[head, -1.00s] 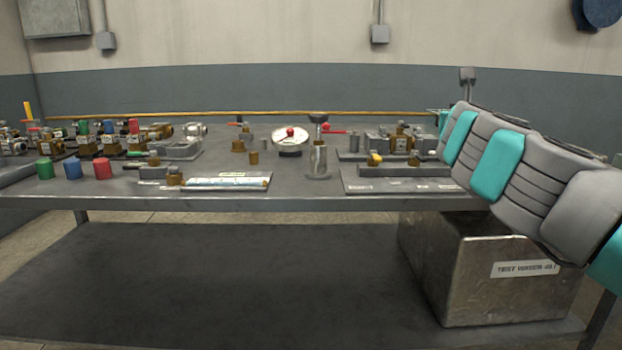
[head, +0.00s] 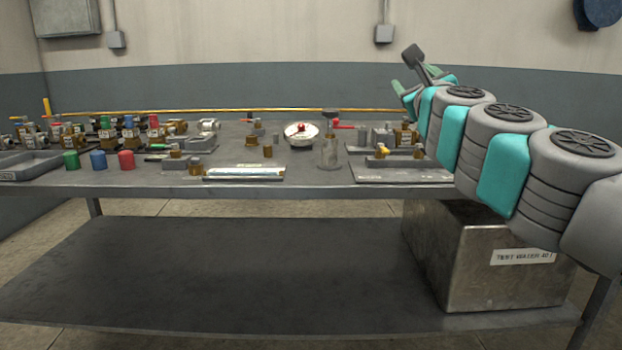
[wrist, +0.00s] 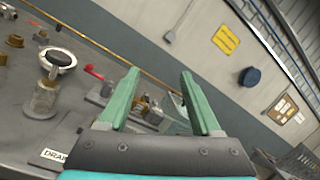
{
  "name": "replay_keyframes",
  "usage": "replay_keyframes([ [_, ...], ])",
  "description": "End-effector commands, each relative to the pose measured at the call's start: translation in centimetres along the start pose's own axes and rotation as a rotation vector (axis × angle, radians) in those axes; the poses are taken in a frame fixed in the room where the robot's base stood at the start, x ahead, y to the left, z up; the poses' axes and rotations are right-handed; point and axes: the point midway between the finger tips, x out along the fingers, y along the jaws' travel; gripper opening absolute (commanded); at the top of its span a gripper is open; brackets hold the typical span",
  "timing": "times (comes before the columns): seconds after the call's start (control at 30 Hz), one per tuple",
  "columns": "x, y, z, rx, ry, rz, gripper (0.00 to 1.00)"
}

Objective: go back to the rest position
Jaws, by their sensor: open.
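My gripper (wrist: 158,98) is open in the wrist view. Its two green fingers stand apart with nothing held between them. In the head view my gripper (head: 402,92) shows small and partly hidden at the end of my arm, raised above the right part of the workbench (head: 310,178). The wrist view is tilted and looks past the fingers over the bench toward the wall.
A clear cylinder with a dark round top (head: 329,150) stands mid-bench beside a round gauge (head: 301,134). Red, blue and green caps (head: 98,160) and several valves stand at left. A metal box (head: 490,262) sits on the lower shelf. The air above the bench is clear.

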Motion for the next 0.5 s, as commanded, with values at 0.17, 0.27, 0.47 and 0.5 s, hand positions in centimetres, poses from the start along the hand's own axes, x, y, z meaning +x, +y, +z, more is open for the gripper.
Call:
replay_keyframes([
  [0.17,-3.5,7.0,4.2,-0.354,-0.158,0.194,0.65],
  [0.27,-6.8,13.0,4.7,-0.624,-0.259,0.355,0.65],
  [0.47,-14.7,23.2,-0.6,-1.11,-0.409,0.703,0.65],
  [0.5,-16.4,24.6,-2.3,-1.191,-0.433,0.777,0.65],
])
